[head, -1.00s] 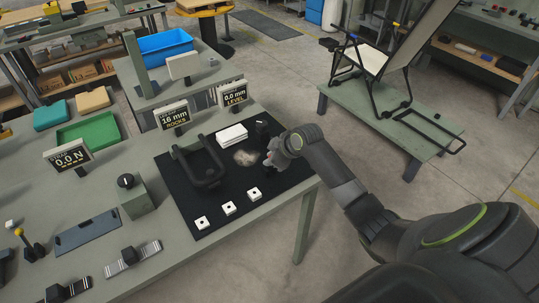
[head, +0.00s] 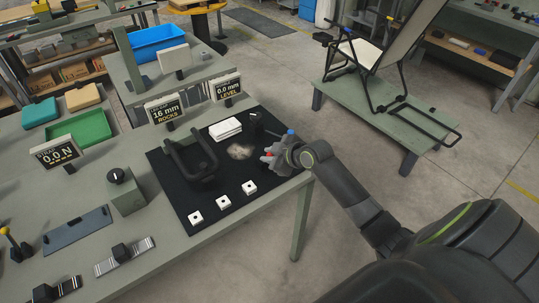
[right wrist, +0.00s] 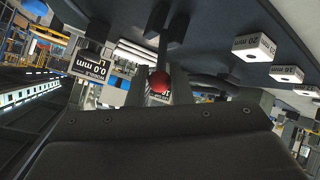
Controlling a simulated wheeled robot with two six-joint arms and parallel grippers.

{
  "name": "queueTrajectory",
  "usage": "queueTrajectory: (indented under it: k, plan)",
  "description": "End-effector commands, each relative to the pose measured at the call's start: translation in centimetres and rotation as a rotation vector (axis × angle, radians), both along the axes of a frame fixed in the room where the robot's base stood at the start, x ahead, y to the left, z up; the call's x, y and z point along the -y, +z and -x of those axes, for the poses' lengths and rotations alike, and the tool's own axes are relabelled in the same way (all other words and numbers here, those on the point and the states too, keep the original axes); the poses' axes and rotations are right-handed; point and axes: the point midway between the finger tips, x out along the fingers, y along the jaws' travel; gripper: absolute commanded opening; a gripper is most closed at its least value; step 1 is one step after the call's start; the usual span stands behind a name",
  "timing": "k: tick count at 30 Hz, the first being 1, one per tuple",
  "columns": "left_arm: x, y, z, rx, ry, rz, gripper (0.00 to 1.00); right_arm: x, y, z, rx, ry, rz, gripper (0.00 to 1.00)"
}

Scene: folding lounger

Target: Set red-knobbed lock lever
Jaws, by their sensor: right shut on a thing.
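The red knob (right wrist: 160,82) of the lock lever shows between the two fingers of my right gripper (right wrist: 161,88) in the right wrist view. In the head view the right gripper (head: 268,157) is at the right edge of the black mat (head: 209,222), shut on the knob, with a spot of red (head: 268,154) at its fingertips. The fingers hide most of the lever. A blue spot (head: 291,132) shows just behind the gripper. My left gripper is not in view.
A black U-shaped frame (head: 207,146), a white stack (head: 225,129), a black block (head: 256,119) and white blocks (head: 223,203) sit on the mat. Small displays (head: 227,88) stand behind it. The folding lounger (head: 372,62) is on a low green table at right.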

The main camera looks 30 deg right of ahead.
Motion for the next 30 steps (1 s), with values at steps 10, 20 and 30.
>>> queueTrajectory:
  k: [10, 20, 30]
  plan:
    - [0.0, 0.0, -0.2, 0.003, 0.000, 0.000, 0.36, 0.0, 0.0, 0.0, -0.001, 0.000, -0.002, 0.39]
    - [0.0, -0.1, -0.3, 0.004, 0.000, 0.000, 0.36, 0.3, 0.4, 0.7, -0.002, -0.001, 0.001, 0.39]
    - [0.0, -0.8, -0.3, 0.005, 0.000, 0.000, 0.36, 1.5, 3.5, 5.2, -0.002, 0.003, 0.006, 0.39]
